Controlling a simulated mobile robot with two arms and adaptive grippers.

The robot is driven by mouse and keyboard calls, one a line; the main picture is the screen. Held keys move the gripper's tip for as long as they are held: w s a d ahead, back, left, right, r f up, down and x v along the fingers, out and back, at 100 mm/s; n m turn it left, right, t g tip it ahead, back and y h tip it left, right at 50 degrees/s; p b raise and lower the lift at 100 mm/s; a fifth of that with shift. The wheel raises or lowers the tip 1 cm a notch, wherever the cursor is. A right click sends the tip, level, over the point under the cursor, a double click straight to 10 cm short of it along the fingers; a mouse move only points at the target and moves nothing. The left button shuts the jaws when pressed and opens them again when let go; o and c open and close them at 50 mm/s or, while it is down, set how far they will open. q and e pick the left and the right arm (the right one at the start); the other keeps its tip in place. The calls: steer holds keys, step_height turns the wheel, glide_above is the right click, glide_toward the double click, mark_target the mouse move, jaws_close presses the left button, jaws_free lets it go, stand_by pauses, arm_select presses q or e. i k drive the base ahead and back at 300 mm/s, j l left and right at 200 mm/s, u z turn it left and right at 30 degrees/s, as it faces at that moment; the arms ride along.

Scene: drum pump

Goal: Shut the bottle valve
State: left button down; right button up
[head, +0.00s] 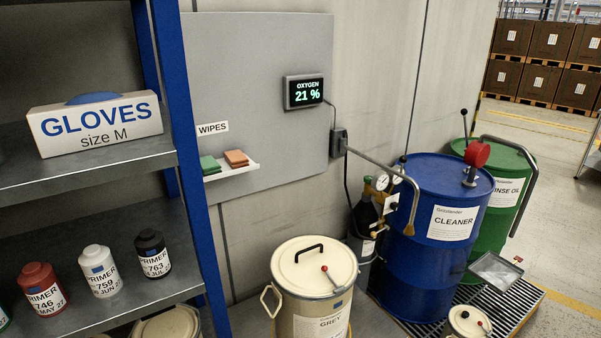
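Neither of my grippers is in the head view.
The blue CLEANER drum (425,240) stands right of the bottle, with a green RINSE OIL drum (508,190) behind. A cream GREY drum (311,270) stands in front. A blue-framed shelf (182,130) fills the left. Open floor (555,230) lies far right.

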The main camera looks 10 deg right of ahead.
mark_target(367, 179)
steer(key=l+u, duration=0.35)
steer(key=l, duration=0.15)
steer(key=l+u, duration=0.4)
steer(key=k+l+u, duration=0.15)
steer(key=l+u, duration=0.2)
steer(key=l, duration=0.2)
steer(key=k+l+u, duration=0.15)
steer(key=l+u, duration=0.25)
